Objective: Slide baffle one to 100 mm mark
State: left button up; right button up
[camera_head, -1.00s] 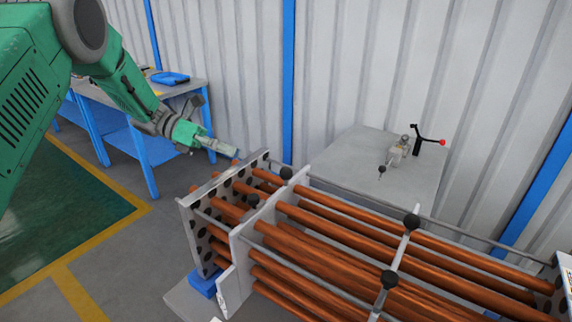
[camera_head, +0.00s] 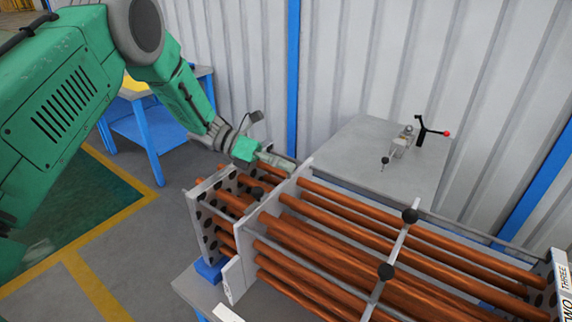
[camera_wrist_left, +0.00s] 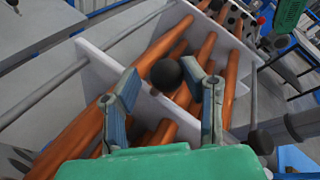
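Baffle one, taken to be the pale plate (camera_head: 240,262) nearest the perforated end plate, stands upright across the copper tubes (camera_head: 340,218). A black knob (camera_head: 256,193) is near it; the rear knob there is hidden behind my left gripper. My left gripper (camera_head: 278,162) is low over the rear top edge of the plate. In the left wrist view, its fingers (camera_wrist_left: 165,85) are spread apart. A black knob (camera_wrist_left: 166,74) shows between and just beyond the fingertips; contact cannot be told. My right gripper is not in view.
The perforated end plate (camera_head: 204,235) stands left of the baffle. A bar with two black knobs (camera_head: 410,215) crosses the tubes farther right. Labelled plates (camera_head: 563,290) stand at the right edge. A grey table (camera_head: 360,165) with a small clamp-like device (camera_head: 404,138) is behind.

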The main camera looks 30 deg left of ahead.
pick_arm(q)
jog(key=shift+d+r, duration=0.1)
jog(key=shift+d, duration=0.15)
jog(key=shift+c, duration=0.7)
jog(key=shift+d, duration=0.25)
jog(key=c, duration=0.7)
jog(key=shift+d+r, duration=0.1)
jog(key=shift+d, duration=0.15)
grip_shut()
jog(key=s+d+b, duration=0.1)
jog(key=d+b, duration=0.2)
jog(key=d, duration=0.6)
jog(key=shift+s+d+b, duration=0.2)
jog(key=shift+d+b, duration=0.2)
jog(key=o, duration=0.8)
grip_release()
jog(key=shift+o, duration=0.2)
jog(key=shift+a, duration=0.45)
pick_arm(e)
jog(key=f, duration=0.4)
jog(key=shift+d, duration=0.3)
pick_arm(q)
jog(key=shift+d, duration=0.1)
